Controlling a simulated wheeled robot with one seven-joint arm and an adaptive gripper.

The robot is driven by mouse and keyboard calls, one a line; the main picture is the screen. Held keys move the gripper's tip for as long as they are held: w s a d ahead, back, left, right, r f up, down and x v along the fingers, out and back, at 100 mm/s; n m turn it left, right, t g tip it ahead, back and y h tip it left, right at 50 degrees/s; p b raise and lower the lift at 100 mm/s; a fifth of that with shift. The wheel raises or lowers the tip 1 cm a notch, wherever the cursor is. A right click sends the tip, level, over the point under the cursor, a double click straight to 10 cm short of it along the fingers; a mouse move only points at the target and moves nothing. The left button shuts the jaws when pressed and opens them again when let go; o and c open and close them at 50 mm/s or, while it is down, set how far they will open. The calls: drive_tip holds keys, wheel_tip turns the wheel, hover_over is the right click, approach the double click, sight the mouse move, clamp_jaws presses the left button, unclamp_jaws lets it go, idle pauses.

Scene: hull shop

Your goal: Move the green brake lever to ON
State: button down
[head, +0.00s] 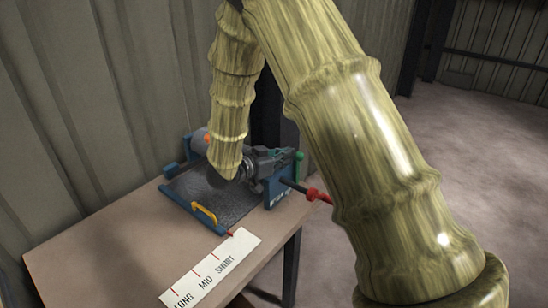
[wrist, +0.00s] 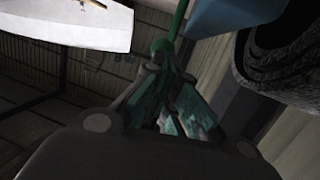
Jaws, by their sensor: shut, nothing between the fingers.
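The green brake lever (head: 300,158) stands at the right end of the blue-framed machine (head: 275,190), with a rounded green knob. My gripper (head: 294,155) reaches in from the left, and its fingertips are right beside the lever. In the wrist view the shut, empty fingers (wrist: 161,62) point at the green knob and rod of the lever (wrist: 173,27). The tips overlap the knob there; I cannot tell whether they touch it. Small white marks show on the blue end plate, too small to read. My wrist hides part of the machine.
The machine has a dark bed plate (head: 215,203), a yellow handle (head: 204,213) and a red-gripped bar (head: 317,195) jutting right. A card (head: 212,268) marked LONG, MID, SHORT lies at the front of the table (head: 110,250). A ribbed wall (head: 60,120) stands close behind. The table's left is clear.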

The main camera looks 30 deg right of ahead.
drive_tip(key=shift+x, duration=1.15)
drive_tip(key=shift+d+r+p, duration=0.1)
drive_tip(key=shift+r+p, duration=0.05)
drive_tip(key=shift+p, duration=0.25)
drive_tip(key=shift+w+d+y+p, duration=0.1)
drive_tip(key=shift+d+y+p, duration=0.2)
drive_tip(key=shift+p, duration=0.1)
drive_tip(key=shift+w+r+p, duration=0.1)
drive_tip(key=shift+p, duration=0.2)
drive_tip(key=d+p, duration=0.1)
drive_tip(key=y+p, duration=0.1)
drive_tip(key=p, duration=0.1)
drive_tip(key=w+d+r+y+p, duration=0.1)
drive_tip(key=shift+d+g+p, duration=0.3)
drive_tip(key=shift+g+p, duration=0.05)
drive_tip(key=shift+g, duration=0.05)
drive_tip(key=w+d+f+n+g+y+p, duration=0.1)
drive_tip(key=w+d+f+y+p, duration=0.2)
drive_tip(key=d+p, duration=0.4)
drive_tip(key=y+p, duration=0.1)
drive_tip(key=p, duration=0.1)
drive_tip(key=shift+d+y+p, duration=0.3)
drive_tip(key=shift+d+p, duration=0.05)
drive_tip(key=shift+d, duration=0.05)
